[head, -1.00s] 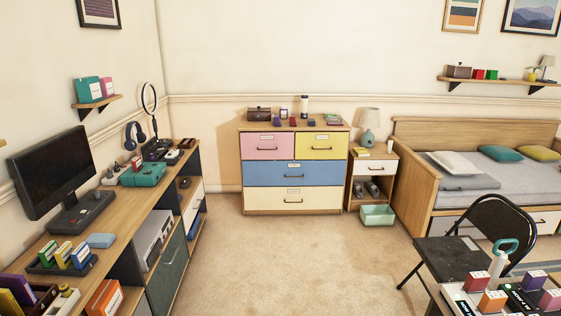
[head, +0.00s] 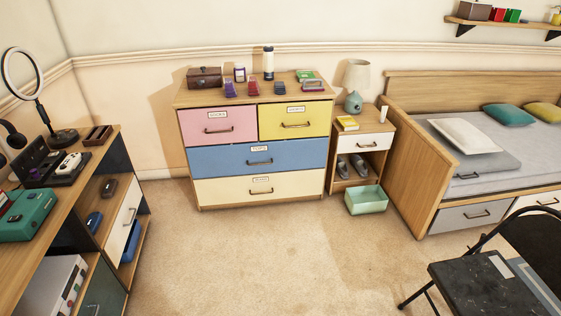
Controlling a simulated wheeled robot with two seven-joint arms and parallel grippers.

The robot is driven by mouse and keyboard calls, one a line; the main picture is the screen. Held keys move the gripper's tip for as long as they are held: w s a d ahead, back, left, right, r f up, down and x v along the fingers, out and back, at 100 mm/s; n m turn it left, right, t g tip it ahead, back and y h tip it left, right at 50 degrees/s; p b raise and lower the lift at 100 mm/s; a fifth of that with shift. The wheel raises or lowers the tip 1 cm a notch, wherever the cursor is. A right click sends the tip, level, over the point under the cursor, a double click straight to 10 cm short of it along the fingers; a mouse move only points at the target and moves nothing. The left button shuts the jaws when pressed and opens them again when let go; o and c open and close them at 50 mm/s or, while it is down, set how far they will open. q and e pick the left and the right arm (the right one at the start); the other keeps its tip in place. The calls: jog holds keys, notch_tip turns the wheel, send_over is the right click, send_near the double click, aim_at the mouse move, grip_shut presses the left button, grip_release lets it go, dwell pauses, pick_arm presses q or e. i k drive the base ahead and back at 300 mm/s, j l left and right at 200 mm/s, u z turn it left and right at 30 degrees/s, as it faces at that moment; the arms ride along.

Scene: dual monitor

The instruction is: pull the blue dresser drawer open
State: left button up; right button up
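The blue dresser drawer (head: 220,161) is the wide middle drawer of the wooden dresser (head: 185,97) against the back wall. It looks shut, flush with the other fronts. A dark bar handle (head: 260,162) sits at its middle, with a small label above it. A pink drawer (head: 200,130) and a yellow drawer (head: 275,127) are above it, and a cream drawer (head: 225,191) is below. Neither of my grippers shows in the head view.
Carpet (head: 235,255) in front of the dresser is clear. A desk (head: 30,250) stands at left. A nightstand (head: 372,128) and a mint bin (head: 366,200) are right of the dresser. A black folding chair (head: 490,285) is at lower right, before the bed (head: 410,190).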

aim_at(282, 155)
jog(key=i+l+u, duration=0.15)
jog(key=i, duration=0.25)
jog(key=i+l+u, duration=0.15)
jog(key=i+l, duration=0.2)
jog(key=i, duration=0.05)
